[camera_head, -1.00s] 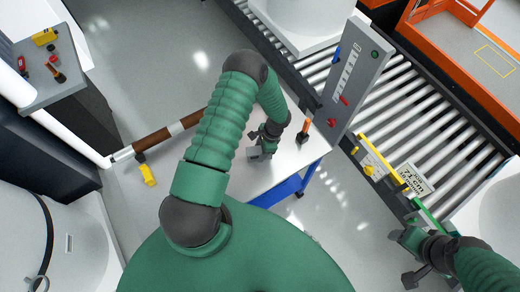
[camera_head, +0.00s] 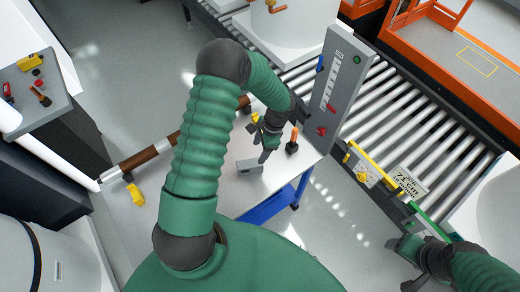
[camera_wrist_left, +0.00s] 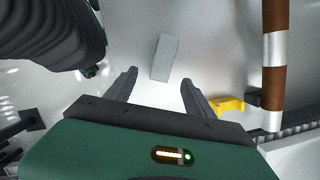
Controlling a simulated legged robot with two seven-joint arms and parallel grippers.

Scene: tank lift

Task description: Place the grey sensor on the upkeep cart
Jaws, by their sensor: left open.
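The grey sensor (camera_head: 250,166), a small box, rests on the white top of the upkeep cart (camera_head: 225,205), which has a blue frame. In the left wrist view the sensor (camera_wrist_left: 165,57) lies beyond and between the fingertips, with a visible gap. My left gripper (camera_head: 257,143) is open and empty, just above and beside the sensor. Its two spread fingers also show in the left wrist view (camera_wrist_left: 160,85). My right gripper (camera_head: 403,264) is at the lower right, beside the conveyor, with its fingers apart and nothing visible between them. My left arm hides part of the cart top.
An orange-handled tool (camera_head: 293,140) stands on the cart near the grey control panel (camera_head: 333,90). A roller conveyor (camera_head: 410,120) lies to the right. A yellow fitting (camera_head: 136,194) is at the left.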

